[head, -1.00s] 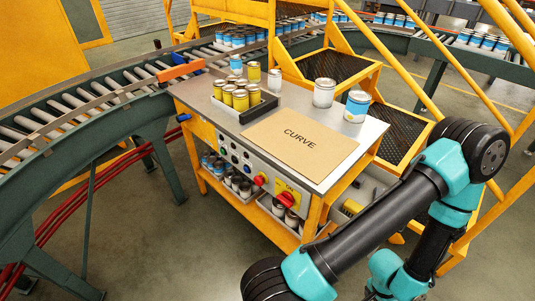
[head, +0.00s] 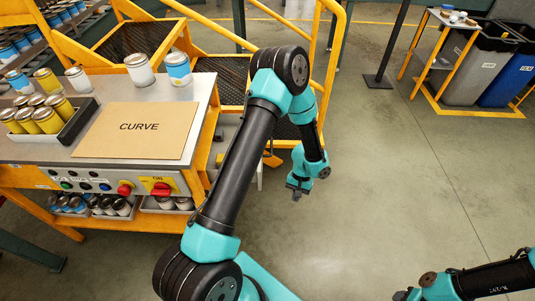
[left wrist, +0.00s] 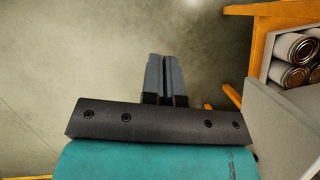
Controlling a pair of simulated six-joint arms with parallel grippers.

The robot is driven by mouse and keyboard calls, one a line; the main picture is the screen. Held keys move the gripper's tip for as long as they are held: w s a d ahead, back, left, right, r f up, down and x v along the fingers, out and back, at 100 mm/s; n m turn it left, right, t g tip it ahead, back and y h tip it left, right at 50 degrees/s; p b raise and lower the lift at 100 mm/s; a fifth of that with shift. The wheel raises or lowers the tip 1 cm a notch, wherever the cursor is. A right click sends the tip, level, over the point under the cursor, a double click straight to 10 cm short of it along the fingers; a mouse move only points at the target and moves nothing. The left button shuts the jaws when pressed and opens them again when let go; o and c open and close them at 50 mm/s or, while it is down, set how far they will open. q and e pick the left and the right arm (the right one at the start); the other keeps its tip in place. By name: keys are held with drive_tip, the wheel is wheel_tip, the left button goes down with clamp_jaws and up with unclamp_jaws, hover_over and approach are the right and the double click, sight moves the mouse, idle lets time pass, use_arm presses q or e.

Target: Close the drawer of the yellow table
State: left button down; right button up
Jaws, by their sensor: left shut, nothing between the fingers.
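The yellow table (head: 100,176) stands at the left in the head view, with a grey top. My left arm crosses in front of its right side and hides most of the drawer there. In the left wrist view, a pale grey panel (left wrist: 272,125), which looks like part of the pulled-out drawer, shows at the right edge beside the orange frame. My left gripper (head: 296,193) hangs over the floor to the right of the table, apart from it. Its fingers (left wrist: 165,78) are together and empty, pointing past the panel. My right gripper is out of view.
Cans stand on the tabletop near a cardboard sheet (head: 137,130) marked CURVE. Yellow stairs (head: 205,50) rise behind the table. Open floor (head: 400,170) lies to the right, with bins (head: 480,72) far back.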

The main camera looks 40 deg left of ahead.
use_arm(q)
drive_tip(key=w+a+r+n+y, duration=0.2)
drive_tip(key=w+a+r+y, duration=0.2)
drive_tip(key=w+a+r, duration=0.1)
drive_tip(key=w+a+r+n+g+y, duration=0.1)
drive_tip(key=w+a+r+n+y, duration=0.1)
drive_tip(key=w+a+r+y, duration=0.3)
drive_tip(key=w+a, duration=0.1)
drive_tip(key=w, duration=0.3)
drive_tip(key=shift+w+a+n, duration=0.25)
drive_tip(key=shift+a+n, duration=0.05)
drive_tip(key=shift+a, duration=0.05)
drive_tip(key=s+a+r+x, duration=0.1)
drive_tip(key=r+x, duration=0.1)
drive_tip(key=x, duration=1.1)
drive_tip(key=shift+s+a, duration=0.25)
drive_tip(key=shift+r, duration=0.15)
